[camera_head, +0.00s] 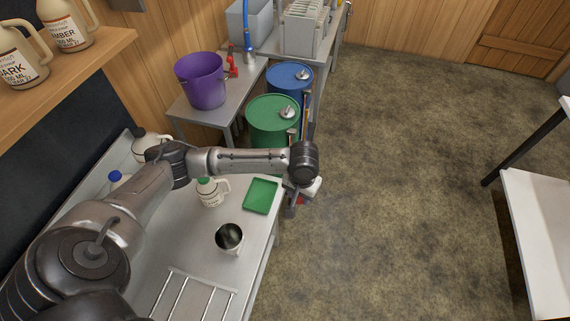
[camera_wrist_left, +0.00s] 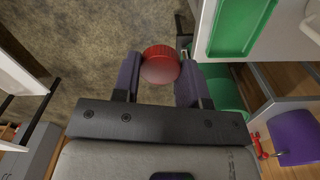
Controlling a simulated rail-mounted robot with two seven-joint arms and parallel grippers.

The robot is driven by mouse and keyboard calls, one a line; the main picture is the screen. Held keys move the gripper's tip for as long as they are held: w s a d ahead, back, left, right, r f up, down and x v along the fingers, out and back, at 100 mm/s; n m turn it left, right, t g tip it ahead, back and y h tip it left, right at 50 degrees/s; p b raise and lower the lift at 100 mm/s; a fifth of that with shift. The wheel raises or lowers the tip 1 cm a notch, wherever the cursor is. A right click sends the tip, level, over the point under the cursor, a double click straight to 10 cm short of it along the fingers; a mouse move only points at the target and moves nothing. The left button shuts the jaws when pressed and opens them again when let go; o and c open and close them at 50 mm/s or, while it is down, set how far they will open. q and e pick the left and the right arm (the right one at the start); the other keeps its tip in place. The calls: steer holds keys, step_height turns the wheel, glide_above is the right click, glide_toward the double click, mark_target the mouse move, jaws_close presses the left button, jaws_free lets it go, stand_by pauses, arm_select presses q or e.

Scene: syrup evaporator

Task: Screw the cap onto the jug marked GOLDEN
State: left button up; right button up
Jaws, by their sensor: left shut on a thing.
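My left gripper (camera_wrist_left: 160,78) is shut on a round red cap (camera_wrist_left: 160,64) with a ridged rim, held between the fingertips over the floor. In the head view the gripper (camera_head: 295,205) is mostly hidden behind the wrist, just off the right edge of the bench (camera_head: 186,238). On the bench stand a white jug with a green cap (camera_head: 211,192), a jug with a blue cap (camera_head: 116,179) partly behind my arm, and a jug with a dark top (camera_head: 150,144) further back. I cannot read GOLDEN on any of them. My right gripper is out of view.
DARK (camera_head: 20,60) and AMBER (camera_head: 68,26) jugs sit on the shelf.

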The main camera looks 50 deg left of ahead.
arm_select(q)
steer(key=w+d+r+m, duration=0.1)
steer(key=d+r, duration=0.4)
steer(key=r, duration=0.5)
steer(key=w+d+r+m, duration=0.2)
steer(key=d+r, duration=0.4)
steer(key=r, duration=0.4)
steer(key=shift+w+r+m, duration=0.15)
steer(key=shift+r+m, duration=0.15)
steer(key=shift+m, duration=0.5)
steer(key=shift+d, duration=0.1)
